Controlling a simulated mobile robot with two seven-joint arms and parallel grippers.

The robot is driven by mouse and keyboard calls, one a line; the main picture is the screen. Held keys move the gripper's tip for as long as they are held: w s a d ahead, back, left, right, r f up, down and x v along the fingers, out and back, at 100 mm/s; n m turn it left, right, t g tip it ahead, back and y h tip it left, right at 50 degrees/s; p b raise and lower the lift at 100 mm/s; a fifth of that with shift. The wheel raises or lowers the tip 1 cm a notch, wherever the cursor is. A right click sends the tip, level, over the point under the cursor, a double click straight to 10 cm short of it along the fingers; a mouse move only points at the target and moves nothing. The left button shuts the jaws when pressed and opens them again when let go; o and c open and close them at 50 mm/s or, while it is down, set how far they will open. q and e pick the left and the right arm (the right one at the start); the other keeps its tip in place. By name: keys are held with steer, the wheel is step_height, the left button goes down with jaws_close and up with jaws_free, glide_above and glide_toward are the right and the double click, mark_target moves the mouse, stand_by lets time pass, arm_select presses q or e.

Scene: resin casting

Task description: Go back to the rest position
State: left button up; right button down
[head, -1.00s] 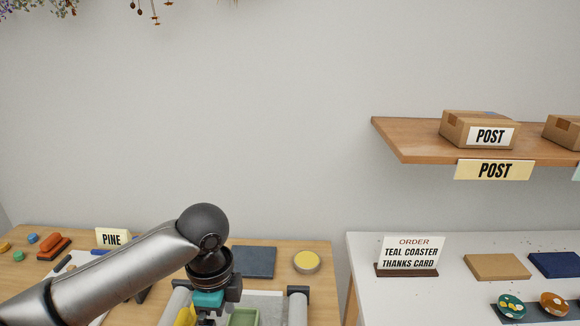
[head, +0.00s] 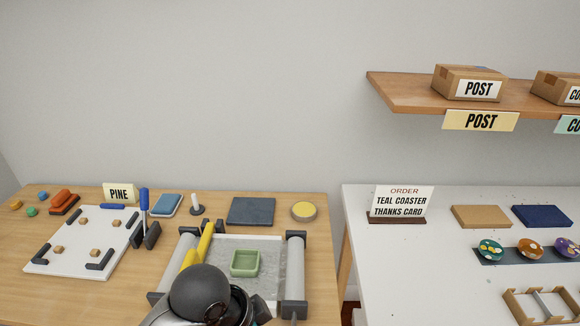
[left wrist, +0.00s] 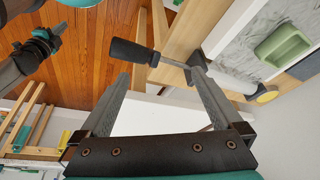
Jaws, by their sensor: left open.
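My left arm (head: 200,292) shows at the bottom of the head view, in front of the roller press. Its gripper is mostly hidden there behind the dark joint. In the left wrist view my left gripper (left wrist: 165,90) is open, its two grey fingers wide apart with nothing held. A black-handled crank of the press (left wrist: 135,52) shows beyond the fingertips. My right gripper is not in the head view.
The press bed (head: 275,282) carries a green square mould (head: 245,263). A white board (head: 70,255) with dark corner pieces lies to the left. A yellow-topped tin (head: 304,211) and a dark slate (head: 252,211) stand behind. A white table (head: 400,270) is at right.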

arm_select(q)
steer(key=s+a+f+n+t+y, duration=0.1)
steer(key=s+a+f+n+y, duration=0.3)
steer(key=s+a+n, duration=0.75)
step_height(320, 180, down, 22)
steer(key=s+r+m+g, duration=0.1)
steer(key=s+a+f+g, duration=0.1)
steer(key=s+a+f, duration=0.2)
steer(key=s+f, duration=1.1)
steer(key=shift+s+f, duration=0.15)
steer(key=shift+s, duration=0.45)
